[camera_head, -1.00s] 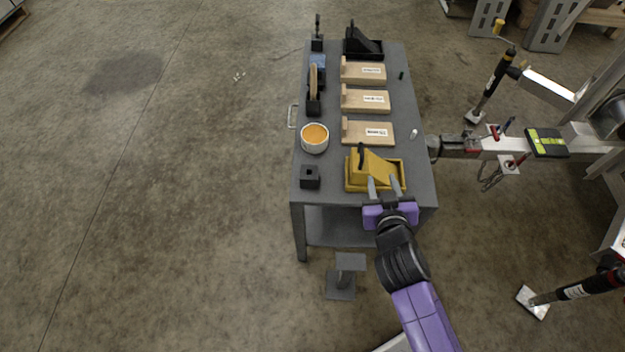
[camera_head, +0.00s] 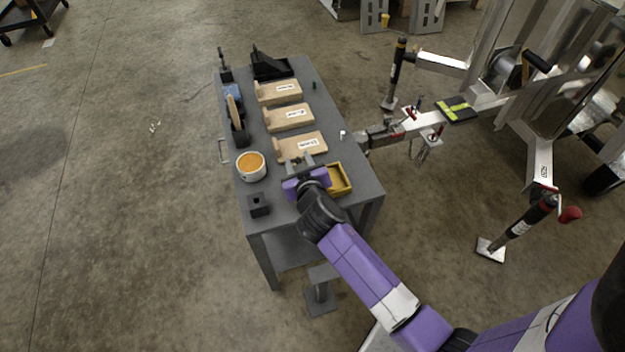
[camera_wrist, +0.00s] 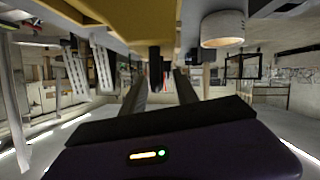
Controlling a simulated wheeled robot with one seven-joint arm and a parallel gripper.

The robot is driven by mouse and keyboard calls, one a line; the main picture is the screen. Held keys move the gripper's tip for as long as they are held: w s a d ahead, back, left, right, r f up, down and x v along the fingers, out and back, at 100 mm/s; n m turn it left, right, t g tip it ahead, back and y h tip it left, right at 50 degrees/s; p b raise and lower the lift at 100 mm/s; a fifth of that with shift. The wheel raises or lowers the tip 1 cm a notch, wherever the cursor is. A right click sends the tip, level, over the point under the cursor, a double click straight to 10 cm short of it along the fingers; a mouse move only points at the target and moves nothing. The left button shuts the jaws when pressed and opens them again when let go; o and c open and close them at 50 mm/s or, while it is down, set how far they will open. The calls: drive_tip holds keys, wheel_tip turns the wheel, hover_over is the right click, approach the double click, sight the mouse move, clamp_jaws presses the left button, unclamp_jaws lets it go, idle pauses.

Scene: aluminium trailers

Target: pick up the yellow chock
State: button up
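The yellow tray (camera_head: 341,180) lies on the near right of the grey table in the head view, partly covered by my gripper. I cannot make out the yellow chock there; my gripper and wrist hide that spot. My gripper (camera_head: 302,164) is low at the tray's left side, fingers pointing away over the table. In the wrist view, which looks upside down, a large yellow surface (camera_wrist: 125,18) fills the top, probably the chock. A dark upright part (camera_wrist: 155,66) shows between the gripper's fingers (camera_wrist: 160,80), which stand apart. I cannot tell whether they touch it.
On the grey table (camera_head: 352,158) are an orange-filled white bowl (camera_head: 251,166), a black block (camera_head: 259,206), wooden chocks (camera_head: 300,147) and a black chock (camera_head: 270,66). A trailer coupling (camera_head: 385,135) is close to the table's right edge.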

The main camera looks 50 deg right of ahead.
drive_tip(key=shift+x, duration=1.55)
drive_tip(key=shift+c, duration=0.3)
clamp_jaws()
drive_tip(key=shift+d+r, duration=0.1)
drive_tip(key=shift+r, duration=0.05)
